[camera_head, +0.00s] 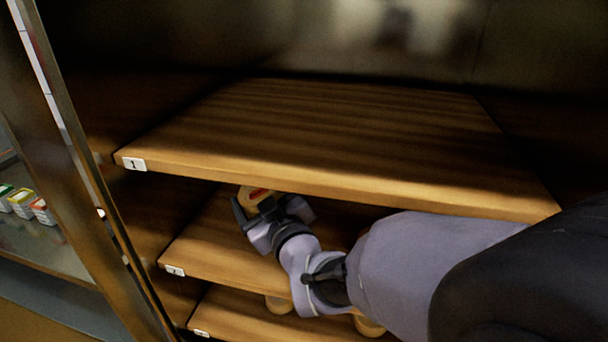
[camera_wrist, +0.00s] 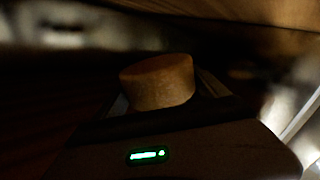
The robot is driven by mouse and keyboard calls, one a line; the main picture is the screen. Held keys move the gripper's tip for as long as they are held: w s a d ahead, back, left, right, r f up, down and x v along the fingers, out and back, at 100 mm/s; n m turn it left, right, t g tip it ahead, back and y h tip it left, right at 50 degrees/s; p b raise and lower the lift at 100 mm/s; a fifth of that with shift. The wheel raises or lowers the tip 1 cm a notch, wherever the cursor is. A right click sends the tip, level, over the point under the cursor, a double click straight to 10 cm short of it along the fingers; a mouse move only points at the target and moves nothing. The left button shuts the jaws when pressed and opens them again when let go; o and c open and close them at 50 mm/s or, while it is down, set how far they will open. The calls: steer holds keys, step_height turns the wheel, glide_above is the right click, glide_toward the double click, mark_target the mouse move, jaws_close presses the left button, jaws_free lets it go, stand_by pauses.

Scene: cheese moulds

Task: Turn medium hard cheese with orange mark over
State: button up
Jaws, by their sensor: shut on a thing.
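A small round cheese (camera_head: 246,197) with an orange-red mark on its upper face is at the middle shelf, below the top board's front edge. My gripper (camera_head: 258,209) is shut on it, with a dark finger on its left side. In the wrist view the cheese (camera_wrist: 158,82) shows as a tan cylinder between the dark fingers (camera_wrist: 160,100). No mark shows on the side seen there. I cannot tell whether the cheese touches the shelf board.
The top shelf (camera_head: 310,125), labelled 1, is bare and lies just above my gripper. The middle shelf (camera_head: 215,245) has free board around the gripper. Round pale cheeses (camera_head: 279,305) show on the lower shelf (camera_head: 235,318). A metal door frame (camera_head: 85,160) stands at left.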

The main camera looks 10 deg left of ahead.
steer(key=n, duration=0.3)
steer(key=shift+s+a+r, duration=0.15)
steer(key=shift+r, duration=0.15)
step_height(320, 180, down, 3)
steer(key=n, duration=0.8)
steer(key=shift+a+f+n+p, duration=0.1)
steer(key=shift+f+n+p, duration=0.1)
steer(key=shift+n+p, duration=0.15)
steer(key=n+p, duration=0.6)
steer(key=shift+s+f, duration=0.1)
steer(key=f+n+b, duration=0.1)
steer(key=n+b, duration=0.2)
steer(key=shift+f, duration=0.35)
steer(key=shift+d+f+n+b, duration=0.15)
steer(key=shift+n+b, duration=0.3)
steer(key=shift+n, duration=0.2)
steer(key=shift+d+f+n+b, duration=0.1)
steer(key=shift+n+b, duration=0.3)
steer(key=shift+n, duration=0.2)
steer(key=n, duration=0.1)
steer(key=n+b, duration=0.1)
steer(key=n, duration=0.1)
steer(key=f+n+b, duration=0.1)
steer(key=shift+w+d+n, duration=0.1)
steer(key=shift+w+n, duration=0.15)
steer(key=shift+n, duration=0.05)
steer(key=n, duration=0.3)
steer(key=shift+d+f, duration=0.1)
